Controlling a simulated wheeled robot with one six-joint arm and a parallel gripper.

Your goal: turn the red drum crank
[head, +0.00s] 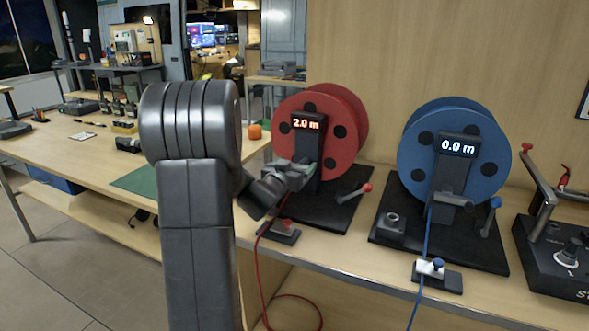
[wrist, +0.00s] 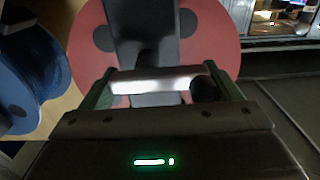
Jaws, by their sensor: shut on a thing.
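The red drum (head: 345,105) stands upright on a black base, its display (head: 306,123) reading 2.0 m. My gripper (head: 304,172) is at the front of the drum's stand, left of that crank. In the wrist view, my gripper (wrist: 165,84) is shut on a pale grey bar (wrist: 150,85) with a dark round end, in front of the red drum (wrist: 190,50). My gripper hides the bar in the head view.
A red cable (head: 262,270) and a blue cable (head: 418,290) hang over the bench's front edge. A black control box (head: 560,250) is at far right.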

